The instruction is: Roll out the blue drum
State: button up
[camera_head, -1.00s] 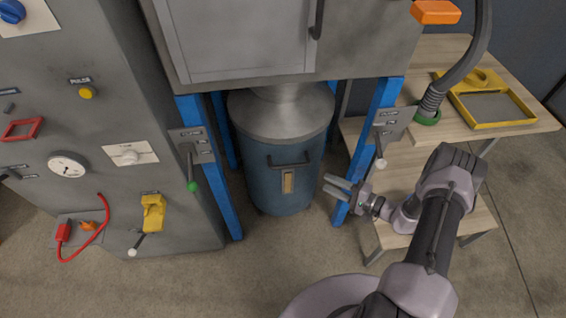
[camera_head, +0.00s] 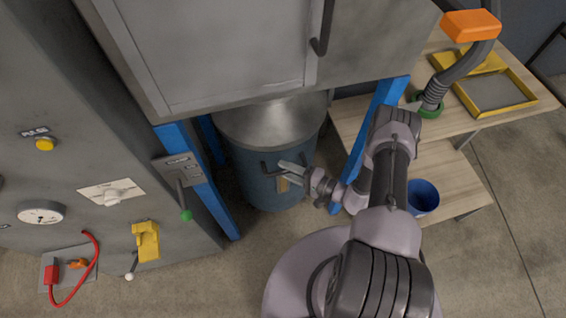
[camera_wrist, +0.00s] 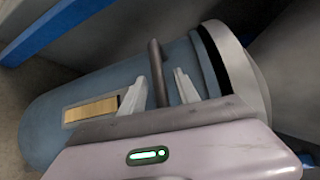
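The blue drum (camera_head: 262,192) stands upright on the floor beneath the grey cabinet, between blue posts. Its grey conical top (camera_head: 270,122) reaches up under the cabinet. A dark bar handle (camera_head: 268,170) is on its front, above a tan label plate (camera_wrist: 92,111). My gripper (camera_head: 287,172) is at the drum's front by the right part of the handle. In the wrist view, the two pale fingers of my gripper (camera_wrist: 158,88) are apart, one on each side of the handle bar (camera_wrist: 157,66). Gaps show between the bar and the fingers. The handle's near end is hidden.
A blue post (camera_head: 374,120) stands close to my arm on the right; another post (camera_head: 205,185) with a green-tipped lever (camera_head: 185,205) is on the left. A wooden table (camera_head: 440,160) holds a blue cup (camera_head: 423,197). The floor before the drum is open.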

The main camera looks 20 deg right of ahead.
jog(key=shift+s, duration=0.1)
grip_shut()
dwell(1.3)
